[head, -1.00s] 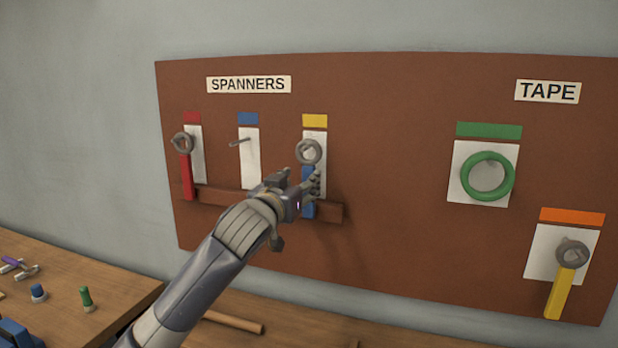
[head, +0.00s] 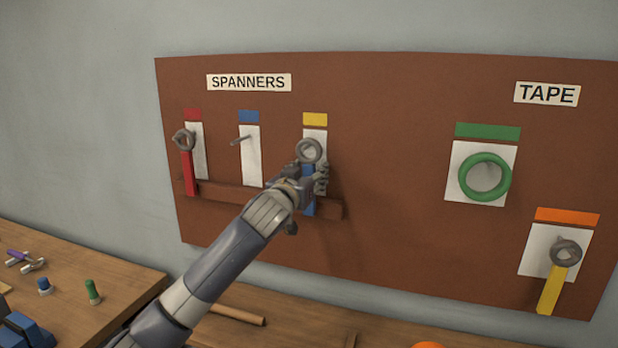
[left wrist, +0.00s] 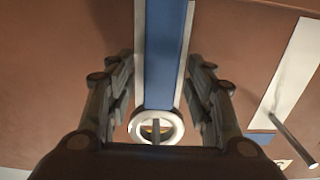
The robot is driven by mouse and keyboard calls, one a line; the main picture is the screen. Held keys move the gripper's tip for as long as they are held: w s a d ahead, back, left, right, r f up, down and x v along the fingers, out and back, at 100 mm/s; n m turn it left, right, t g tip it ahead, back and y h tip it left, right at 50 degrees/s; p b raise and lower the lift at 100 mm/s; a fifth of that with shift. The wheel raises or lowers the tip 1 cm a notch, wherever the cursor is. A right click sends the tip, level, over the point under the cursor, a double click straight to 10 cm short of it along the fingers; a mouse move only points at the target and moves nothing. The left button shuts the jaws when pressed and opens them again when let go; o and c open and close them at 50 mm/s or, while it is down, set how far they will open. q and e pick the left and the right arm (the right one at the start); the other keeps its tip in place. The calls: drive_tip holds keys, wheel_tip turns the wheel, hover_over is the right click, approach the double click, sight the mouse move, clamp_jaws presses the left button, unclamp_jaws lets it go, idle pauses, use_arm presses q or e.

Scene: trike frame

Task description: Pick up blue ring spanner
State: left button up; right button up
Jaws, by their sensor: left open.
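The blue ring spanner (head: 309,152) hangs by its grey ring on a peg under the yellow label, its blue handle pointing down. My left gripper (head: 310,178) is at the spanner's handle, just below the ring, and hides part of it. In the left wrist view the blue handle (left wrist: 166,55) and the ring lie between the two spread fingers of my left gripper (left wrist: 163,95). There is a gap on both sides of the handle. My right gripper is not in view.
A red spanner (head: 188,165) hangs at the left under the red label. The peg (head: 241,140) under the blue label is empty. A wooden rail (head: 230,192) runs behind the handles. Green tape (head: 485,177) and a yellow spanner (head: 553,285) hang to the right.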

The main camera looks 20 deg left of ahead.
use_arm(q)
drive_tip(key=shift+c, duration=0.5)
clamp_jaws()
drive_tip(key=shift+r, duration=0.1)
drive_tip(key=shift+r+b, duration=0.4)
drive_tip(key=shift+r, duration=0.1)
drive_tip(key=shift+s+r, duration=0.1)
drive_tip(key=shift+s, duration=0.05)
drive_tip(key=s+b, duration=0.5)
drive_tip(key=s, duration=1.2)
drive_tip(key=shift+s+a+b, duration=0.3)
drive_tip(key=shift+s+a, duration=0.05)
